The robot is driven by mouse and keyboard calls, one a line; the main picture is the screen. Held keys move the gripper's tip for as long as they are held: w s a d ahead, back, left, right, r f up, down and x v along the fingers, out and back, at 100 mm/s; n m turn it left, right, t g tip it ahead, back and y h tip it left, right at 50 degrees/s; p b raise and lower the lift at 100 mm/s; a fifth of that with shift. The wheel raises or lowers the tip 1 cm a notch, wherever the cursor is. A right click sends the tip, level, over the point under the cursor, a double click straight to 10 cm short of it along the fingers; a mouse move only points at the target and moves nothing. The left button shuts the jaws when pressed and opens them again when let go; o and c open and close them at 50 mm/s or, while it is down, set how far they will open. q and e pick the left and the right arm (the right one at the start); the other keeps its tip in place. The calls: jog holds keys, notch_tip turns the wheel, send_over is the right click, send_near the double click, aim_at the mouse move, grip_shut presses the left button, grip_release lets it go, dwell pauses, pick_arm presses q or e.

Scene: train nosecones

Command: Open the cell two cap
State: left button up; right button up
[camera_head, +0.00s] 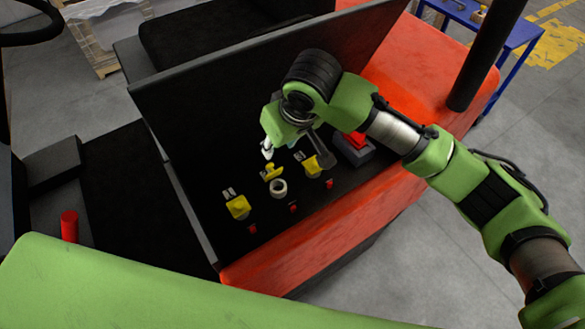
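Three filler caps stand in a row on the black battery top. The middle one, the cell two cap (272,172), is a yellow lid tilted up behind a pale round opening (279,188), so it looks open. The left yellow cap (238,207) and the right yellow cap (312,167) look shut. My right gripper (280,147) hangs just behind and above the middle cap, apart from it as far as I can see. Its pale fingertips look spread with nothing between them, though the green wrist hides part of them. My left gripper is out of view.
A raised black cover (225,75) stands close behind the caps and my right gripper. A red connector (355,140) sits right of the caps. Small red plugs (293,208) line the front, near the orange body edge (320,228). A blue table (490,30) stands far right.

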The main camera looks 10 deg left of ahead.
aim_at(270, 164)
jog(key=p+x, duration=0.2)
jog(key=x, duration=1)
jog(key=shift+s, duration=0.15)
jog(key=shift+x, duration=0.95)
grip_shut()
